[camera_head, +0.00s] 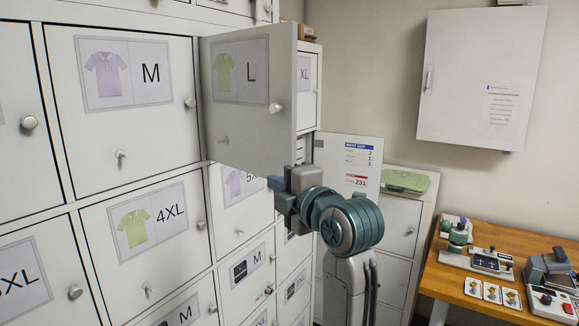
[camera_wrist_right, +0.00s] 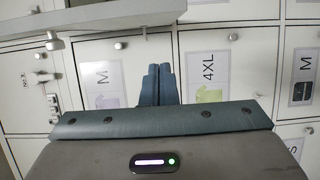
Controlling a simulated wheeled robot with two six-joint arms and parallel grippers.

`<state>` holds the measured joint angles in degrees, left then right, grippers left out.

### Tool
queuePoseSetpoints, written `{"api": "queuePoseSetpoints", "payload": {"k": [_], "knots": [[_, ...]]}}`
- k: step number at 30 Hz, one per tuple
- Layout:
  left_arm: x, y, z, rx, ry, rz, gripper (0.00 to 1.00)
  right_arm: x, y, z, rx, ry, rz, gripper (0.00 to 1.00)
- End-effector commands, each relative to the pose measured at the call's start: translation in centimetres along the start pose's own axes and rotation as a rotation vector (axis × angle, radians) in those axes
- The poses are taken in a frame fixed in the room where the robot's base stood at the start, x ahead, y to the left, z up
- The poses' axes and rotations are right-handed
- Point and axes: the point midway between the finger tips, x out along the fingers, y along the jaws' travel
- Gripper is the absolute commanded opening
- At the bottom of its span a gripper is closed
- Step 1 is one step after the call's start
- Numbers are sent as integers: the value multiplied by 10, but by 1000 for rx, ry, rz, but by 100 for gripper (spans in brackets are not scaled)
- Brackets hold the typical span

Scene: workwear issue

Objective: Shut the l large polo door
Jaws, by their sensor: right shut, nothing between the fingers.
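The L large polo door (camera_head: 240,125) stands open, swung out from the locker wall, with a green polo picture, an "L" and a round knob (camera_head: 276,108) on its face. In the right wrist view the door (camera_wrist_right: 110,17) shows as a pale slab edge at the upper left. My right gripper (camera_head: 278,188) is just below the door's lower outer corner. Its fingers (camera_wrist_right: 160,84) are shut together with nothing between them, pointing toward the locker fronts. I cannot tell whether it touches the door. The open compartment is hidden behind the door. My left gripper is not in view.
The M polo door (camera_head: 140,140) and 4XL door (camera_head: 165,260) beside and below look shut. An XL door (camera_head: 306,90) shows past the open door. A wall cabinet (camera_head: 460,80) hangs at right. A wooden table (camera_head: 455,290) with devices stands at lower right.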

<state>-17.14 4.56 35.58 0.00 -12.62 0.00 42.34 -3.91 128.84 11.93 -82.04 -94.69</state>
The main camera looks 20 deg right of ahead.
Motion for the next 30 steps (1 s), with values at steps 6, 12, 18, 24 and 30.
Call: {"api": "queuePoseSetpoints", "payload": {"k": [6,12,18,24,30], "knots": [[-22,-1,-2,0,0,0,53,15,2,20,-4,-5,-3,0],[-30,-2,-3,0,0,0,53,18,1,35,-2,-2,-2,0],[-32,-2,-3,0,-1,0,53,19,0,39,1,-1,0,0],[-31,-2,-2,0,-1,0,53,19,0,39,1,0,0,0],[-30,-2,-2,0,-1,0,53,20,-1,41,0,3,0,0]]}}
